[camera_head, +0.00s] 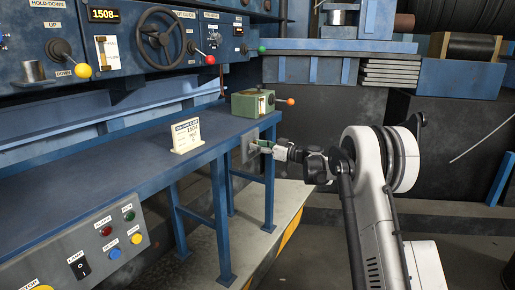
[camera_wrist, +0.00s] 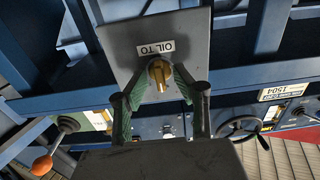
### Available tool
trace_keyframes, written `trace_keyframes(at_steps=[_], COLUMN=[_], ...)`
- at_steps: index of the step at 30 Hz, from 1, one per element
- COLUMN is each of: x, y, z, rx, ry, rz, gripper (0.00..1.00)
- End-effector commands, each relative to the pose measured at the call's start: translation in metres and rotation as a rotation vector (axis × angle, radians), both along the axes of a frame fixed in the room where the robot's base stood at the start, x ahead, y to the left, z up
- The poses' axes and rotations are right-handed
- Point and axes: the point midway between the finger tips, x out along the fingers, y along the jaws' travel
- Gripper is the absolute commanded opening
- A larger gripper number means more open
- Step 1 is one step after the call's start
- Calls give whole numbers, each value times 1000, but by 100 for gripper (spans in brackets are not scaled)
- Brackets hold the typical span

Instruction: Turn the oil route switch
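The oil route switch (camera_wrist: 160,74) is a brass knob on a grey plate (camera_wrist: 125,42) with a label (camera_wrist: 161,47) whose visible part reads "OIL TO", upside down in the wrist view. My gripper (camera_wrist: 161,70) has one green-padded finger on each side of the knob. The fingertips appear to be against its sides. In the camera_head view my gripper (camera_head: 264,148) reaches in from the right to the plate (camera_head: 248,145) at the end of the blue bench. The knob is hidden there by the fingers.
A green box (camera_head: 245,104) with an orange-knobbed lever (camera_head: 290,101) stands on the bench just above the plate. A small sign (camera_head: 187,135) stands nearby on the blue bench (camera_head: 110,165). Blue bench legs (camera_head: 221,220) are close to the plate. Floor space lies in front.

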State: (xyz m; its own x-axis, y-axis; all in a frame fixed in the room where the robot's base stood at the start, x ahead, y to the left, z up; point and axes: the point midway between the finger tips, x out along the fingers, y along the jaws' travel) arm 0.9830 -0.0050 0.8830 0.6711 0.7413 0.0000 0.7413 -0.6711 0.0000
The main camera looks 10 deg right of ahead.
Motion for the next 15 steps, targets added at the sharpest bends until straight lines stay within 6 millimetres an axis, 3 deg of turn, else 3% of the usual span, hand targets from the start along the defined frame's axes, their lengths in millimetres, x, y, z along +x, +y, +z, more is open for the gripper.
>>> trace_keyframes(at_steps=[9,15], x=[2,2], y=[2,2], z=[0,0], rx=[0,0], ry=[0,0], rz=[0,0], gripper=[28,2])
